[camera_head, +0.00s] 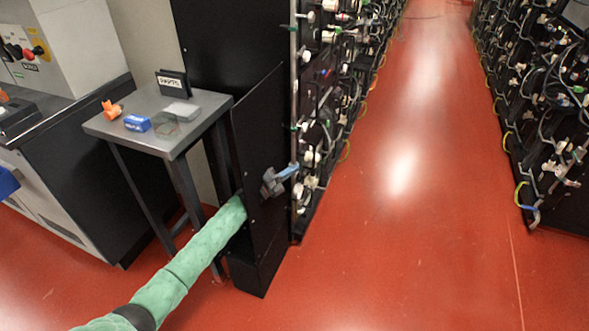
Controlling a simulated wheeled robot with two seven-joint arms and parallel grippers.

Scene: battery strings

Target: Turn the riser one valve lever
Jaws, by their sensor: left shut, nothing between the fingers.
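My left arm comes in from the lower left in a green sleeve. My left gripper (271,184) is at the black side panel by the near end of the left rack row, and it is shut with nothing held. A pale blue piece, seemingly the valve lever (288,172), sticks out right at the gripper's tip, by the foot of a thin vertical riser pipe (293,95). It slants up to the right. I cannot tell whether the fingers touch it. My right gripper is out of view.
A small grey table (150,137) left of the panel (262,235) holds a blue box (137,123), an orange item (111,110) and a dark sign (172,84). A cabinet stands at the far left. The red aisle floor (400,220) between the racks is clear.

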